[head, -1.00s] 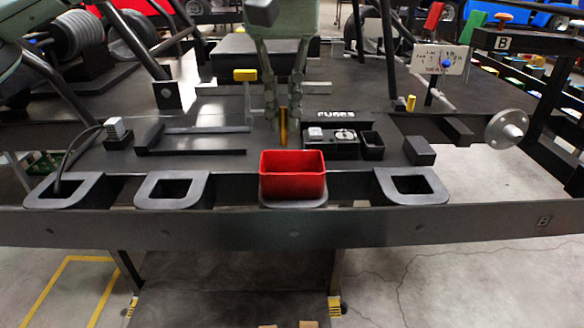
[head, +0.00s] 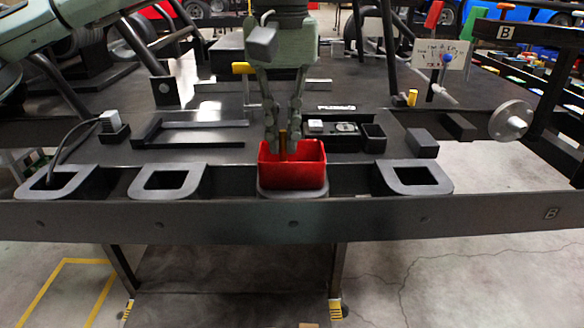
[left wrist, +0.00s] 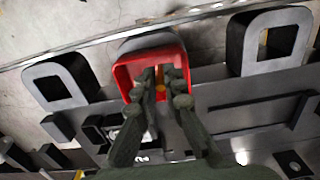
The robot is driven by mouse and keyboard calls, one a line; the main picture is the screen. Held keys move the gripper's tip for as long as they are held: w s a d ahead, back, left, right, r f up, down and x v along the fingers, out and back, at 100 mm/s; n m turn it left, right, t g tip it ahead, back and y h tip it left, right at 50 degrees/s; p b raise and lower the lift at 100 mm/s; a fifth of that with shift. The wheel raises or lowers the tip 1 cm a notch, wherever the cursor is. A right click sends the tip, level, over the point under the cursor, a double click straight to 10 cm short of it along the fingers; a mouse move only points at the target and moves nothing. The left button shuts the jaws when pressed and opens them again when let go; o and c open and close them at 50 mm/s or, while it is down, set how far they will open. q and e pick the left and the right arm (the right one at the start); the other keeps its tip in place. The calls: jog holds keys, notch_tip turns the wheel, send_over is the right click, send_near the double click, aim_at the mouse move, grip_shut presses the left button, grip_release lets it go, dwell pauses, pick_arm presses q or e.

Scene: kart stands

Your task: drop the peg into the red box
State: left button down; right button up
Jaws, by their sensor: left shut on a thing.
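The red box (head: 292,175) sits in a holder at the front edge of the dark stand and is open at the top. My left gripper (head: 283,144) points down over the box's left half, with its fingertips at the level of the box's rear rim. It is shut on the brass-coloured peg (head: 283,137), which hangs upright between the fingers. The peg's lower end is hard to make out. My right gripper is not in view.
A grey hub (head: 511,120) sticks out at the right.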

pick_arm(q)
jog(key=c, duration=1.6)
grip_release()
jog(key=shift+o, duration=0.2)
notch_tip(320, 180, up, 12)
